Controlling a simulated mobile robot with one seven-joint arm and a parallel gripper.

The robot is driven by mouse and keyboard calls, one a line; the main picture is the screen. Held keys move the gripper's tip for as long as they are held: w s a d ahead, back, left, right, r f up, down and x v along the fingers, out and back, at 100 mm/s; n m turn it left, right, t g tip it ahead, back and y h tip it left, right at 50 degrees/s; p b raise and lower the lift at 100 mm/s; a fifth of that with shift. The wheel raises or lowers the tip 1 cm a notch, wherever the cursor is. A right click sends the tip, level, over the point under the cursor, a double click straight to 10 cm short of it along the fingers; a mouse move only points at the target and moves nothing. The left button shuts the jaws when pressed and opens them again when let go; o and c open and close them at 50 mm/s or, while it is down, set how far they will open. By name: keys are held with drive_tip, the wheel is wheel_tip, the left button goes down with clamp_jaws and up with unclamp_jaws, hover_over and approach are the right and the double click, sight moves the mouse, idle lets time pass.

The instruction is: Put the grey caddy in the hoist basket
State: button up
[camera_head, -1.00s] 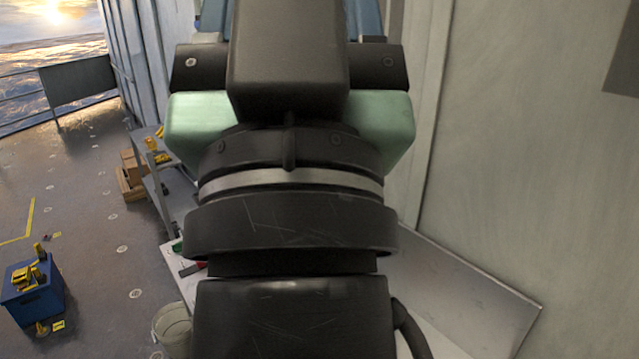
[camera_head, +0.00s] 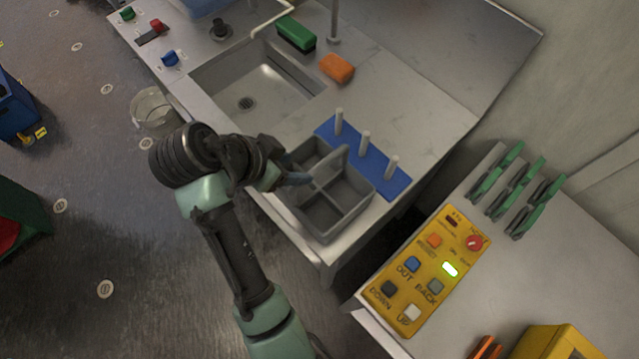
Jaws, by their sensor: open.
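The grey caddy (camera_head: 318,212), with open compartments and a raised middle divider, sits upright on the white counter near its front edge. My gripper (camera_head: 296,179) is at the caddy's left side, level with the upper part of the divider in the picture. Its fingers are small and partly hidden by my wrist; they are open. I cannot tell whether they touch the caddy. The compartments that I can see look empty. I cannot make out a hoist basket in this view.
A blue strip with upright pegs (camera_head: 379,173) lies behind the caddy. A sink (camera_head: 257,88), green brush (camera_head: 296,34) and orange sponge (camera_head: 337,68) are farther back. A yellow control panel (camera_head: 428,268) and green clips (camera_head: 521,190) are on the right counter. A bucket (camera_head: 155,110) stands on the floor.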

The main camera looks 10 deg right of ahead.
sight(319, 166)
drive_tip(key=p+x, duration=0.1)
drive_tip(key=x, duration=0.5)
drive_tip(key=shift+r, duration=0.1)
drive_tip(key=p+x, duration=0.1)
drive_tip(key=x, duration=0.1)
drive_tip(key=p+x, duration=0.1)
drive_tip(key=x, duration=0.1)
drive_tip(key=shift+w+d, duration=0.3)
drive_tip(key=shift+w+d+f, duration=0.15)
drive_tip(key=shift+f, duration=0.2)
clamp_jaws()
idle(0.7)
